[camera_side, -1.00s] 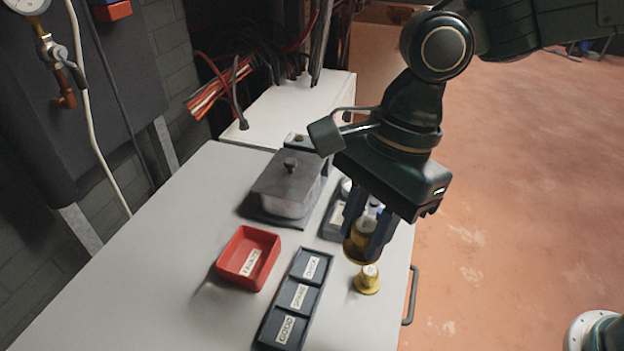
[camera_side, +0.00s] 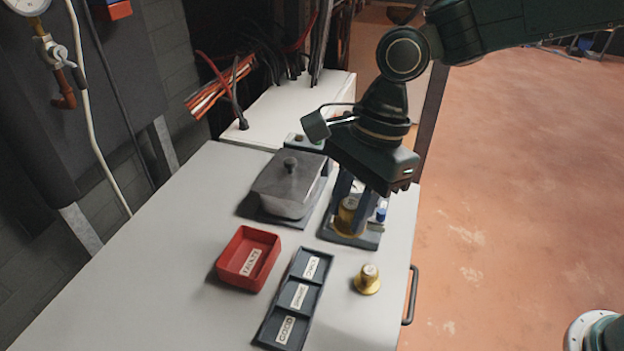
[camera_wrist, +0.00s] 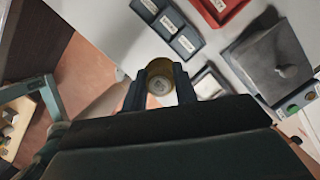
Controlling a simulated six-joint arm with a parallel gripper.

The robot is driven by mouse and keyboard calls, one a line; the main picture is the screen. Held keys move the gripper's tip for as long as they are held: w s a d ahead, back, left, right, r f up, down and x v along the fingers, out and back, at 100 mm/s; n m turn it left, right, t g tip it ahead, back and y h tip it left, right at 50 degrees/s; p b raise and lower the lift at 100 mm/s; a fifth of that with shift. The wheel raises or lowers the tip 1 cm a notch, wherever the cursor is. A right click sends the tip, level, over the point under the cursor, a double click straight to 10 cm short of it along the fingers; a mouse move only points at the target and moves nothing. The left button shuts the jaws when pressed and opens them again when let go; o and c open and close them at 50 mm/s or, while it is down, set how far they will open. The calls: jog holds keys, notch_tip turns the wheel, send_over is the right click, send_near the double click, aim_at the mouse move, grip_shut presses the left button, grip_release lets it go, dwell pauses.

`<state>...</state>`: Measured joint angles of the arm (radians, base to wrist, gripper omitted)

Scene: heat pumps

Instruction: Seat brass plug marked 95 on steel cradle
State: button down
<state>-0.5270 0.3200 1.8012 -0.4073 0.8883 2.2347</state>
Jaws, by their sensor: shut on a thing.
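My gripper (camera_side: 350,208) is shut on a brass plug (camera_side: 347,215), which is held upright between the fingers. In the side view the plug is in front of or over a dark grey base (camera_side: 340,237) behind the compartment tray; I cannot tell whether it touches. The held plug also shows in the wrist view (camera_wrist: 159,86), its top marking too small to read. A second brass plug (camera_side: 368,280) stands on the table to the right of the tray, its label unreadable. The steel cradle cannot be clearly made out; my gripper and the plug cover much of that base.
A dark three-compartment tray (camera_side: 296,297) with labels lies at the front middle. A red labelled bin (camera_side: 248,258) stands to its left. A grey lidded box (camera_side: 288,185) stands behind. The table's left front is clear.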

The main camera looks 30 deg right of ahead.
jog(key=w+d+f, duration=0.2)
jog(key=w, duration=0.1)
jog(key=w+d+f, duration=0.3)
jog(key=w, duration=0.1)
jog(key=w+d+f, duration=0.2)
jog(key=w+d, duration=0.1)
jog(key=w, duration=0.1)
jog(key=shift+f, duration=0.15)
jog(key=shift+f, duration=0.25)
jog(key=shift+f, duration=1.85)
jog(key=shift+f, duration=0.8)
dwell(0.9)
jog(key=c, duration=1)
grip_release()
jog(key=v, duration=1.4)
